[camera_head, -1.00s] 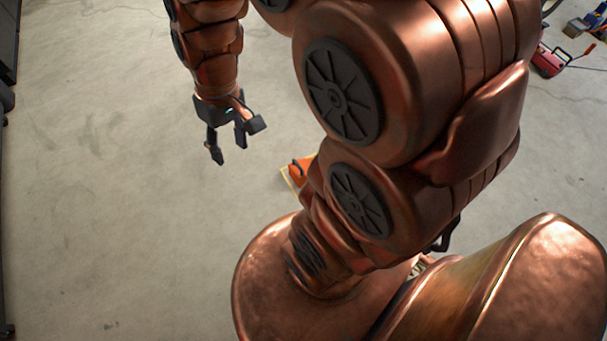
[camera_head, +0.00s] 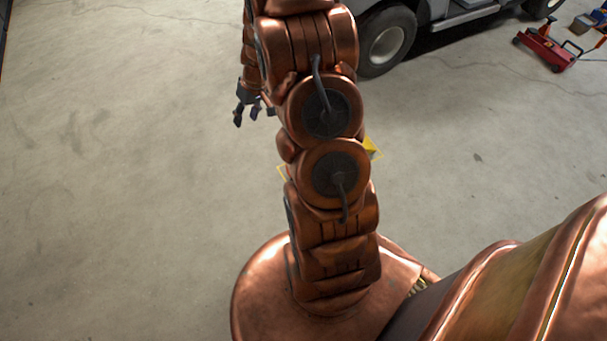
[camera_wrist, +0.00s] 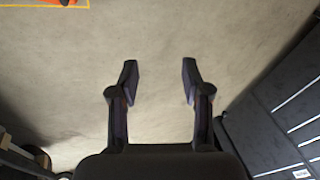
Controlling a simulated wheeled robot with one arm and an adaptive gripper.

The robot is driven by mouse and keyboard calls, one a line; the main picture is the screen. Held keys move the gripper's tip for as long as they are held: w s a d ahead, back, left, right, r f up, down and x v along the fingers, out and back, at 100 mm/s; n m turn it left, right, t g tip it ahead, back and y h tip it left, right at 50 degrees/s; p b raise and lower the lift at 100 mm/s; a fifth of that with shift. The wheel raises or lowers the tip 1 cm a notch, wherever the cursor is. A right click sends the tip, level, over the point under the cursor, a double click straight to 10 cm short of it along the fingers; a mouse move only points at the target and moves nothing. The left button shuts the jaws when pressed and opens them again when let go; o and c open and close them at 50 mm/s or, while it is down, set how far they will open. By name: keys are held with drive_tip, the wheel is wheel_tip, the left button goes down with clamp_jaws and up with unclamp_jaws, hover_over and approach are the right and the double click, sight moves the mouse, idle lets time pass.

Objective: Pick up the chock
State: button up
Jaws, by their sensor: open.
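My gripper (camera_head: 254,114) hangs open and empty over the floor, left of my arm in the head view. Its two spread fingers also show in the wrist view (camera_wrist: 160,70), with only bare concrete between them. An orange object (camera_wrist: 60,2) with a dark part is cut off at the top left of the wrist view, beside a yellow floor line (camera_wrist: 84,6). In the head view a yellow piece (camera_head: 371,148) shows just right of my arm, mostly hidden behind it. I cannot tell for sure which of these is the chock.
A vehicle's wheel (camera_head: 388,43) stands at the top of the head view. A red floor jack (camera_head: 546,50) is at the top right. A dark cabinet (camera_wrist: 275,100) stands close on the right in the wrist view. Open floor lies left in the head view.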

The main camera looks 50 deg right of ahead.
drive_tip(key=shift+s+d+f+m+t+h+b, duration=0.25)
drive_tip(key=shift+d+f+b, duration=2.35)
drive_tip(key=shift+f, duration=4.1)
drive_tip(key=shift+s+d+f+m+h+b, duration=0.45)
drive_tip(key=shift+d+f+b, duration=2.1)
drive_tip(key=shift+f, duration=4.15)
drive_tip(key=shift+s+d+f+m+t+h+b, duration=0.3)
drive_tip(key=shift+d+f+b, duration=1.1)
drive_tip(key=shift+d+f, duration=3.85)
drive_tip(key=a+f, duration=0.3)
drive_tip(key=shift+w+f, duration=0.1)
drive_tip(key=shift+f, duration=0.2)
clamp_jaws()
